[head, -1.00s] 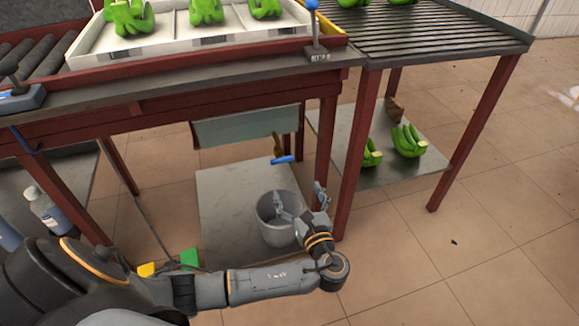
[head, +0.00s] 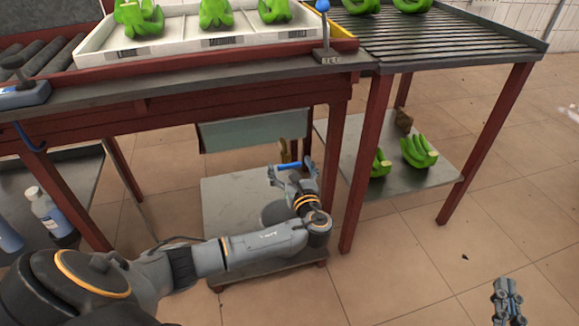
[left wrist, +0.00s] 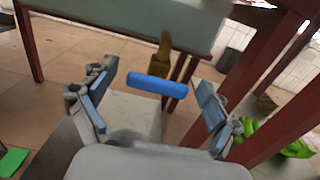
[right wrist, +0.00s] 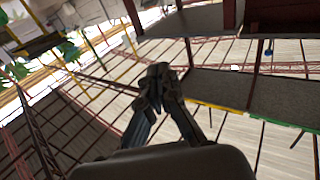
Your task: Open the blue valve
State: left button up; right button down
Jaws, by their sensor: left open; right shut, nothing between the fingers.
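The blue valve handle (head: 289,165) is a short blue bar on a brass tap (head: 284,149) below the grey-green tank under the table. In the left wrist view the blue valve handle (left wrist: 157,85) lies crosswise in front of the brass tap body (left wrist: 162,58). My left gripper (head: 291,172) is open at the handle. In the left wrist view the handle shows between its spread fingers (left wrist: 155,98), with gaps on both sides; I cannot tell whether the fingers are level with it. My right gripper (head: 507,288) is shut and empty above the floor, far from the valve.
A grey bucket (head: 272,213) stands below the tap, mostly hidden by my left arm. The tank (head: 252,131) hangs behind the table's front rail. A red table leg (head: 336,160) stands close to the right of my left gripper. Green bananas (head: 418,152) lie on the low shelf.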

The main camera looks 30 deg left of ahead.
pick_arm(q)
jog(key=shift+w+a, duration=0.25)
pick_arm(e)
jog(key=shift+r+t, duration=0.4)
jog(key=shift+r, duration=0.1)
pick_arm(q)
jog(key=c, duration=1.2)
